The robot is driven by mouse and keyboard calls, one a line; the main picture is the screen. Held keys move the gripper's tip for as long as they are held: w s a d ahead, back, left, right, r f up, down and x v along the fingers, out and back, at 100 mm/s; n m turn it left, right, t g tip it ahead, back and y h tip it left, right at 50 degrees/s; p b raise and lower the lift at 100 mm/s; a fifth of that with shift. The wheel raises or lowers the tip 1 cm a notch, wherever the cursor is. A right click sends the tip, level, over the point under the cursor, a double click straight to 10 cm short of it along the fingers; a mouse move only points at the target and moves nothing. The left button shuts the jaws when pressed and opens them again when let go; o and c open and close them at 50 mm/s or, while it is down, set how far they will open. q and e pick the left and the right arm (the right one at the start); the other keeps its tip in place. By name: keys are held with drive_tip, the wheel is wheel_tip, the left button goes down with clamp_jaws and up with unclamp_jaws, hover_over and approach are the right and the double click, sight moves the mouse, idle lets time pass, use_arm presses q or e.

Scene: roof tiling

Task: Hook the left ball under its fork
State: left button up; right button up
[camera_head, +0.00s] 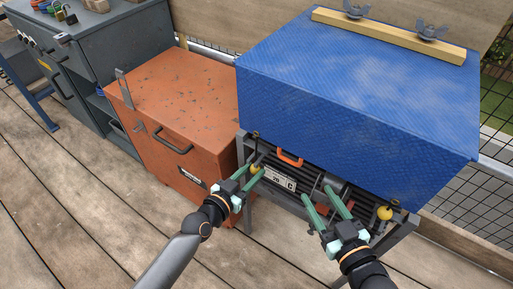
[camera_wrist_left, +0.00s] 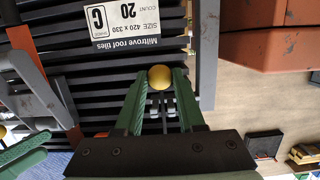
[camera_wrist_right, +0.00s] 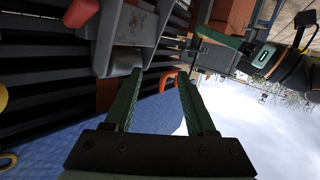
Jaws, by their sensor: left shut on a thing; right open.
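The left ball (camera_head: 256,169) is small and yellow. It sits between the fingertips of my left gripper (camera_head: 252,177), which is shut on it in front of the tile stack's left end. In the left wrist view the ball (camera_wrist_left: 160,77) shows clearly between the green fingers. A small dark fitting (camera_head: 254,135) at the cover's lower left corner lies above the ball; I cannot tell its shape as a fork. My right gripper (camera_head: 318,193) is open and apart from the right yellow ball (camera_head: 385,212). In the right wrist view its fingers (camera_wrist_right: 157,85) have nothing between them.
A blue cover (camera_head: 350,85) drapes over dark roof tiles on a grey frame (camera_head: 248,215). A wooden batten (camera_head: 390,36) lies on top. An orange handle (camera_head: 290,158) hangs at the front. An orange chest (camera_head: 180,110) stands close on the left. The plank floor in front is clear.

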use_arm(q)
drive_tip(key=shift+w+d+f, duration=0.2)
drive_tip(key=shift+w, duration=0.05)
drive_tip(key=shift+r, duration=0.1)
idle(0.5)
drive_tip(key=shift+r+p, duration=0.85)
drive_tip(key=shift+p, duration=0.1)
drive_tip(key=o, duration=1.5)
drive_tip(key=shift+r, duration=0.1)
drive_tip(key=s+a, duration=0.1)
drive_tip(key=s, duration=0.1)
drive_tip(key=s+a+p, duration=0.1)
drive_tip(key=s+a+f, duration=0.1)
drive_tip(key=s+a, duration=0.1)
drive_tip(key=shift+s+p, duration=0.3)
